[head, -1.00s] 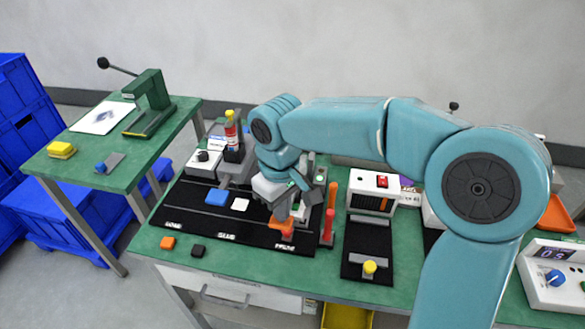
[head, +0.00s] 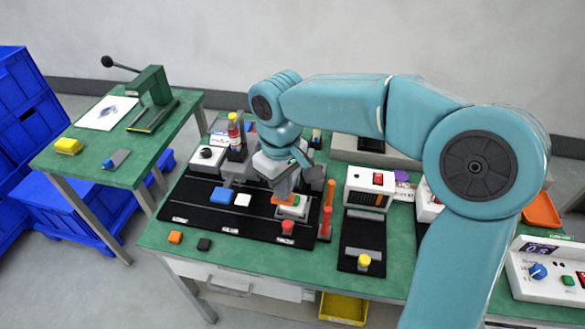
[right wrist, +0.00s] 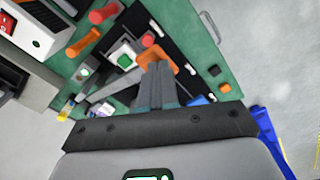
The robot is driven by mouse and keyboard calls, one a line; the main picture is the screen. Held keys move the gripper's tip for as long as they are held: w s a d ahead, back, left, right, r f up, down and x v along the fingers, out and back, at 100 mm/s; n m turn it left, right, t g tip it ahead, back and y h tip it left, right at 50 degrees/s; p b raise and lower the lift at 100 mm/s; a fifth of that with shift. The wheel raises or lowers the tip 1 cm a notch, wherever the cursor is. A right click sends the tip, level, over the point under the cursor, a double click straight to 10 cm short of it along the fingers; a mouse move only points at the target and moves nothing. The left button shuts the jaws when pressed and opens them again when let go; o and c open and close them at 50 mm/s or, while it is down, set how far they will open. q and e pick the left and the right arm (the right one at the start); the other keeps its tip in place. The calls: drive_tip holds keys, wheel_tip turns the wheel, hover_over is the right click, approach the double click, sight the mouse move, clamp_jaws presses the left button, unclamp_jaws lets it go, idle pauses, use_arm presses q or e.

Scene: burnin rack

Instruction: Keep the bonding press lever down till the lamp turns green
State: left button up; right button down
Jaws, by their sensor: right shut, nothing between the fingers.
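My right gripper (head: 283,190) is shut and empty over the press end of the black mat. Its grey fingertips (right wrist: 155,78) are at an orange piece (head: 283,199), which looks like the handle of the press lever; it also shows in the right wrist view (right wrist: 160,57). I cannot tell whether they touch. Beside it is a white block with a green top (head: 293,206), seen also in the right wrist view (right wrist: 124,60). A red knob (head: 287,227) is in front. The arm hides much of the press, and I cannot make out its lamp clearly. My left gripper is out of view.
A blue and a white block lie on the mat, with a red bottle (head: 234,135) behind. A box with a red switch (head: 370,188) is at right.

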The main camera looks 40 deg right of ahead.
wheel_tip(320, 180, up, 12)
drive_tip(key=p, duration=0.9)
drive_tip(key=shift+w+d+f+p, duration=0.25)
drive_tip(key=shift+w+d+p, duration=0.05)
drive_tip(key=shift+d+p, duration=0.1)
